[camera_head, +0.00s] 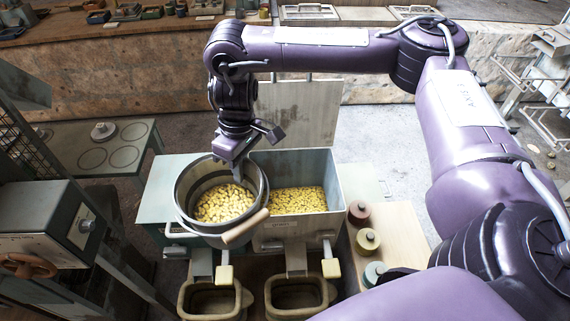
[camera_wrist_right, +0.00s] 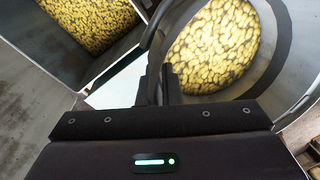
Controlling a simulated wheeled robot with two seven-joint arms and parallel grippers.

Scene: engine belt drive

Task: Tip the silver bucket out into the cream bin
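The silver bucket (camera_head: 184,210) holds yellow pellets. It looks about upright, left of the cream bin, with its wooden-gripped handle hanging to the front right. In the right wrist view the bucket (camera_wrist_right: 276,72) fills the right side. The cream bin (camera_head: 325,225) has its lid raised at the back and also holds yellow pellets; in the wrist view the bin (camera_wrist_right: 68,68) is at upper left. My right gripper (camera_head: 237,172) reaches down to the bucket's bin-side rim. Its fingers (camera_wrist_right: 158,88) look shut on that rim. I cannot tell whether the bucket is lifted. My left gripper is not in view.
Several round lidded pots (camera_head: 368,241) sit on a wooden board at the right. A grey machine (camera_head: 45,225) stands at left, and a low table (camera_head: 95,150) behind it. Clear floor lies right of the bin lid.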

